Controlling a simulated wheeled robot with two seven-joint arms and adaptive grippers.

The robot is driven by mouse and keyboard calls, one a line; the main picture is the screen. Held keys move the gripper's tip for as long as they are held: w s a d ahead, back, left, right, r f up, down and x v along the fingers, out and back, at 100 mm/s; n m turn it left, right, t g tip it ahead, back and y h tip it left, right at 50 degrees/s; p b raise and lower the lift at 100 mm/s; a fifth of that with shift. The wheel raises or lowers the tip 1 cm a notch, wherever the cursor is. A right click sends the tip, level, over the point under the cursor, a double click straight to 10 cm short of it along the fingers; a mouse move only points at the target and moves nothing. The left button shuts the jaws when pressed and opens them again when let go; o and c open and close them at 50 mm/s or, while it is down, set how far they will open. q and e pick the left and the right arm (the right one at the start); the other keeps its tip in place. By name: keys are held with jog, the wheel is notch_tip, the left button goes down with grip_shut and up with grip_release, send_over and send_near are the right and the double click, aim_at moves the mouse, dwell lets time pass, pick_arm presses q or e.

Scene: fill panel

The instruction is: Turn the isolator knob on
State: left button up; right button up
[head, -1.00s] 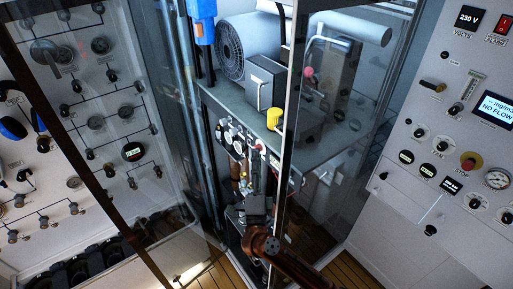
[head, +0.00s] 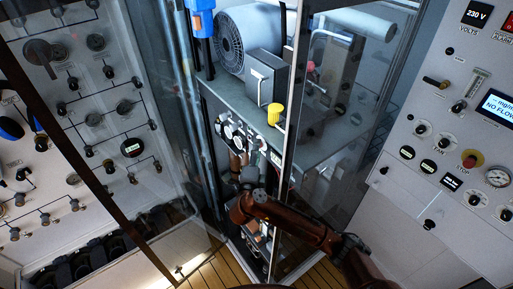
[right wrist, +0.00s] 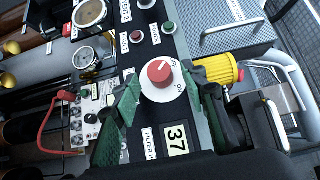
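The isolator knob (right wrist: 159,72) is a red round knob on a white disc, set in a dark panel strip in the right wrist view. A light pointer line shows on its upper part, and "ON" appears to be printed at the disc's lower right. My right gripper (right wrist: 160,80) is open, with one green finger to each side of the knob. I cannot tell whether the fingers touch it. In the head view my right gripper (head: 250,177) is up against the cabinet's gauge panel, and I cannot make out the knob there. My left gripper is not in view.
A yellow cylinder (right wrist: 222,70) stands close beside the right finger; it also shows in the head view (head: 275,114). Green and red buttons (right wrist: 168,27), gauges (right wrist: 88,13) and a red cable (right wrist: 48,130) are near. Glass cabinet walls (head: 335,150) flank my right arm.

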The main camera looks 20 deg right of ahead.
jog(key=shift+w+d, duration=0.15)
jog(key=shift+w, duration=0.2)
jog(key=shift+c, duration=0.3)
grip_shut()
jog(key=shift+f, duration=0.1)
